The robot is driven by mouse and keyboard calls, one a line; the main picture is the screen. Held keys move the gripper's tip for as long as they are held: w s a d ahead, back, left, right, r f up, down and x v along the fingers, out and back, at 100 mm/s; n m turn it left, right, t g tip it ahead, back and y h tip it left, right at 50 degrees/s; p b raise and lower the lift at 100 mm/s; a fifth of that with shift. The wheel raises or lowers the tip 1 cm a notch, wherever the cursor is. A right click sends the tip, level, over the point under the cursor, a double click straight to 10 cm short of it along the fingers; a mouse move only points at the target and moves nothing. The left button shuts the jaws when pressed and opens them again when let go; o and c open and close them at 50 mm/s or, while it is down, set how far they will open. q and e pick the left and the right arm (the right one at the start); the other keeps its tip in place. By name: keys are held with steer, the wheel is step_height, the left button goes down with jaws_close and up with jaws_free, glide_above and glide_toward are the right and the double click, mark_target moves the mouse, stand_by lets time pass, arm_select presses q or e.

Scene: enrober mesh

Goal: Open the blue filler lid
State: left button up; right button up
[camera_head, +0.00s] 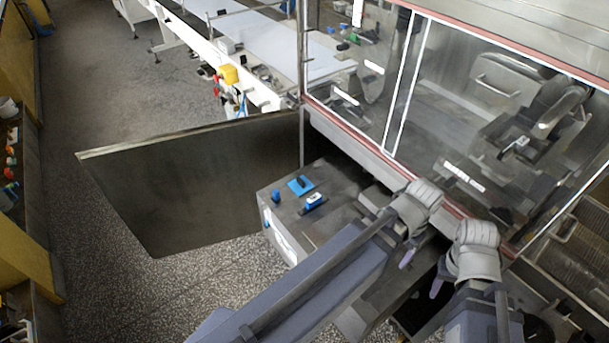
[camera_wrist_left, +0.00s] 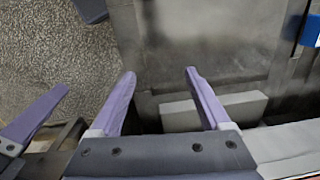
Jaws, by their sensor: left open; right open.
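A flat blue lid (camera_head: 300,185) with a dark handle lies on top of a grey metal box (camera_head: 335,183) in the head view. It looks closed. A blue piece, possibly this lid, shows at the upper right edge of the left wrist view (camera_wrist_left: 311,30). My left gripper (camera_wrist_left: 160,72) is open and empty over grey metal, with the blue piece off to its right.
A blue knob (camera_head: 276,196) and a blue-and-white part (camera_head: 314,201) sit close to the lid. A large metal panel (camera_head: 190,190) stands left of the box. A glass-fronted machine (camera_head: 470,110) stands behind my arms. The speckled floor at left is clear.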

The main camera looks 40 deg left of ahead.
arm_select(q)
steer(key=w+a+f+h, duration=0.1)
steer(key=w+a, duration=0.5)
steer(key=a, duration=0.2)
steer(key=t+b, duration=0.4)
steer(key=t, duration=0.1)
glide_toward(300, 180)
steer(key=f, duration=0.1)
steer(key=shift+n+g+h, duration=0.3)
steer(key=shift+h, duration=0.1)
steer(key=b+x, duration=0.4)
steer(key=x, duration=0.1)
steer(key=w+a+b+x, duration=0.1)
steer(key=b+x, duration=0.1)
steer(key=x, duration=0.1)
steer(key=shift+d+b, duration=0.15)
steer(key=shift+b, duration=0.25)
jaws_close()
